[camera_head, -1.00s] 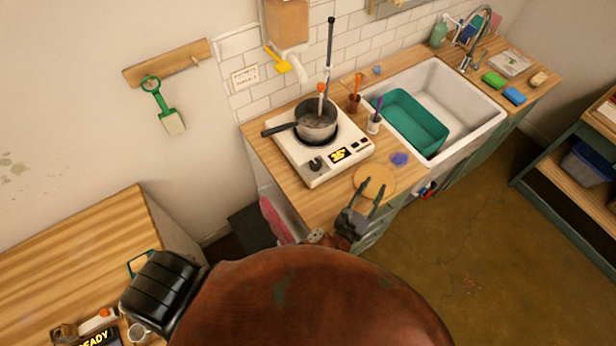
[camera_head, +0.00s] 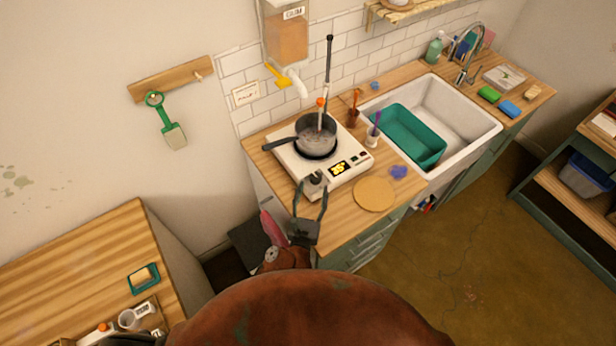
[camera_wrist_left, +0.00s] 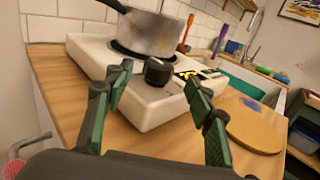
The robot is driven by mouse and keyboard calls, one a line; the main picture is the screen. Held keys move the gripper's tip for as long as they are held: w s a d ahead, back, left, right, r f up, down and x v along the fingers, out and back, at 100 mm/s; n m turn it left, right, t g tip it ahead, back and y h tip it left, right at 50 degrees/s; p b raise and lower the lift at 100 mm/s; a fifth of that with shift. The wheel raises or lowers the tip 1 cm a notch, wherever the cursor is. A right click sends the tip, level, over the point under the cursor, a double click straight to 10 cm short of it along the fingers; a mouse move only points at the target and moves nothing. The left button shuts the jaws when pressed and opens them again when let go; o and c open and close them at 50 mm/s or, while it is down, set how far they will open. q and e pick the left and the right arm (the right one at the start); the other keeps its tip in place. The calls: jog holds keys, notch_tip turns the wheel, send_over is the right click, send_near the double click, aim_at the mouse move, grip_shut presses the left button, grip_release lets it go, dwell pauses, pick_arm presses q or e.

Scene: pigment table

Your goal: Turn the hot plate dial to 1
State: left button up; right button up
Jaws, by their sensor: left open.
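The white hot plate (camera_head: 340,180) stands on the wooden counter with a grey pot (camera_head: 316,138) on it. Its dark dial (camera_head: 314,181) is on the front face, left of a lit yellow display (camera_head: 338,169). The dial also shows in the left wrist view (camera_wrist_left: 158,71); its setting is too small to read. My left gripper (camera_head: 311,192) is open, its fingers pointing at the dial from the front. In the left wrist view the fingertips (camera_wrist_left: 158,77) stand apart on either side of the dial; I cannot tell whether they touch it. My right gripper is not in view.
A pot handle (camera_head: 280,144) sticks out left. A tall rod stands in the pot. The sink (camera_head: 462,115) holds a green tub (camera_head: 408,137).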

aim_at(315, 183)
pick_arm(q)
jog(key=w, duration=0.4)
jog(key=shift+w+d, duration=0.25)
jog(key=shift+d, duration=0.1)
jog(key=shift+w, duration=0.85)
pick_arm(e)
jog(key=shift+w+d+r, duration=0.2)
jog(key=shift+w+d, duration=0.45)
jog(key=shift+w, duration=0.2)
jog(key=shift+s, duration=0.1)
pick_arm(q)
jog(key=c, duration=1.1)
jog(key=shift+c, duration=0.4)
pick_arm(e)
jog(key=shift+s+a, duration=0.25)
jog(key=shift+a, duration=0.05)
